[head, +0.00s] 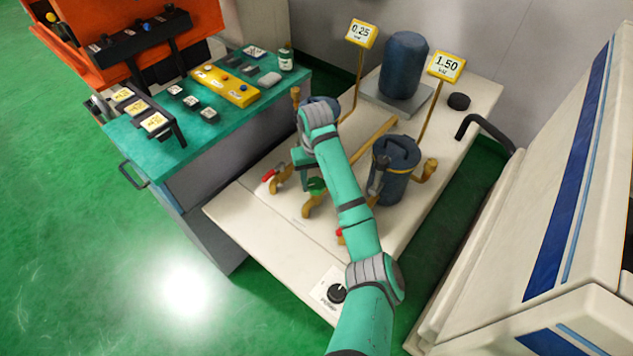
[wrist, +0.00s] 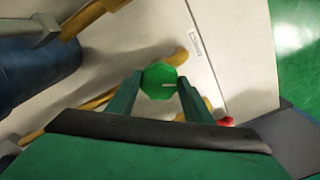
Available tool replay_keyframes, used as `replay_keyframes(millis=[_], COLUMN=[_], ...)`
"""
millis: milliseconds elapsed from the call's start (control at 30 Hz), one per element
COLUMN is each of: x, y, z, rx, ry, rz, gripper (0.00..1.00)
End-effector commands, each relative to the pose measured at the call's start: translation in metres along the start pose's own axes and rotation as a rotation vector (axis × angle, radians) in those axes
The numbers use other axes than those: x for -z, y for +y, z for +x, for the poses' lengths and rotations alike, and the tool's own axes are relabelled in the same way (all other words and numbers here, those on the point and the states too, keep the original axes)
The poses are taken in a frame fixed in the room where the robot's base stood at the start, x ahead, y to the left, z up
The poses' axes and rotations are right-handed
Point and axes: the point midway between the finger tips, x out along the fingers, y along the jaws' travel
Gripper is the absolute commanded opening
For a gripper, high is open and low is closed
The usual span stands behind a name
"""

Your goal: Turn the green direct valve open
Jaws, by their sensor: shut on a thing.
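The green direct valve is a green octagonal knob (wrist: 160,74) with a small pale mark, seen between my fingertips in the wrist view. In the head view the green knob (head: 316,186) sits on a brass pipe on the white bench top, partly hidden by my arm. My gripper (wrist: 160,79) is shut on the knob, with one finger on each side. In the head view my gripper (head: 309,174) reaches down to it from above, largely hidden behind the wrist.
A red-handled valve (head: 269,176) is left of the green one, and another red handle (head: 340,234) is to its right. A dark blue vessel (head: 393,178) stands close on the right. The teal bench (head: 205,132) holds gauge blocks. A black dial (head: 337,293) is at the front.

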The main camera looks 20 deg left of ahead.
Motion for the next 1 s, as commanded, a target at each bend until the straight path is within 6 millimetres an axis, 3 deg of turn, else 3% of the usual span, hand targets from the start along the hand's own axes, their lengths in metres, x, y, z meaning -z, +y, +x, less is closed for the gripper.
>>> replay_keyframes(millis=[1000], x=[0.0012], y=[-0.0022], z=[-0.0008], rx=[0.001], ry=[0.003], rz=[-0.894], gripper=[0.24])
